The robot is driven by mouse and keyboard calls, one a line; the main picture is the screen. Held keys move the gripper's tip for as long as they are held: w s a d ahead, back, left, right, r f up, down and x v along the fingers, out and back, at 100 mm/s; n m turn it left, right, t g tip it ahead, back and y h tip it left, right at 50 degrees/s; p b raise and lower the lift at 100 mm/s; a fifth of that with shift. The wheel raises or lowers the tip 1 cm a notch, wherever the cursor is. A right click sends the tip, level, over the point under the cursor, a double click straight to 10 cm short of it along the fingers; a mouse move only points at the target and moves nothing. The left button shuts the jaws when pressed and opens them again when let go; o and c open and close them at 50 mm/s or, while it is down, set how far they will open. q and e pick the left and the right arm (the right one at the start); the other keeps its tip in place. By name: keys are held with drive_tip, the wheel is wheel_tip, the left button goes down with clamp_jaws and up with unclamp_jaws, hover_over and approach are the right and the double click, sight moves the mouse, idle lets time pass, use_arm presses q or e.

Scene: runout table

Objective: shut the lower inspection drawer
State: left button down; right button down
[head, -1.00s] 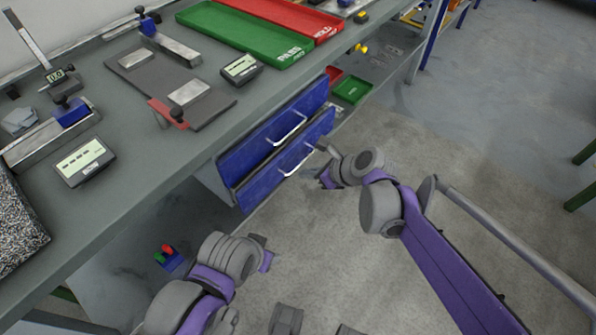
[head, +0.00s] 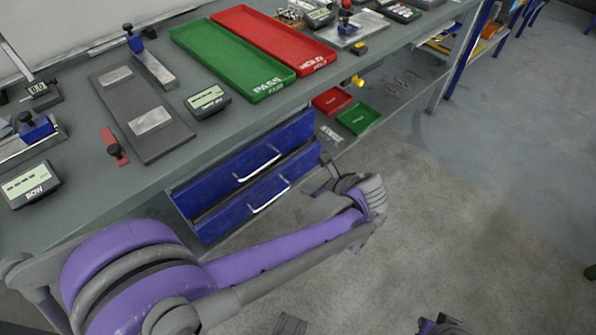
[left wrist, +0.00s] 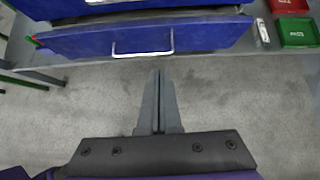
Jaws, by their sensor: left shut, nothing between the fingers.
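The lower inspection drawer (head: 240,207) has a blue front with a pale bar handle (head: 270,198). It hangs under the bench below the upper blue drawer (head: 225,172). In the left wrist view the lower drawer front (left wrist: 90,42) seems to stand out a little past the upper one, with a grey strip between them. My left gripper (head: 327,163) is shut and empty, near the right end of the drawer fronts. In the left wrist view its closed fingers (left wrist: 159,74) point at the lower handle (left wrist: 143,54), with no clear contact.
The bench top (head: 75,215) above holds a green tray (head: 262,88), a red tray (head: 300,60) and gauges. Small red (head: 332,100) and green (head: 358,118) bins sit on the shelf right of the drawers. The floor (head: 440,210) to the right is clear.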

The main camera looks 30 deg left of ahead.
sight(273, 172)
use_arm(q)
drive_tip(key=b+x, duration=0.1)
drive_tip(key=x, duration=0.3)
drive_tip(key=a+r+x, duration=0.1)
drive_tip(key=x, duration=0.3)
drive_tip(key=w+b+x, duration=0.1)
drive_tip(key=x, duration=0.3)
drive_tip(key=shift+a+r+b, duration=0.25)
drive_tip(key=shift+a+b, duration=0.05)
drive_tip(key=shift+b, duration=0.05)
drive_tip(key=shift+w+a, duration=0.25)
drive_tip(key=shift+a, duration=0.2)
drive_tip(key=a, duration=0.1)
drive_tip(key=w+a, duration=0.1)
drive_tip(key=a, duration=0.2)
drive_tip(key=shift+w+a+r, duration=0.1)
drive_tip(key=shift+w+a, duration=0.05)
drive_tip(key=shift+w, duration=0.2)
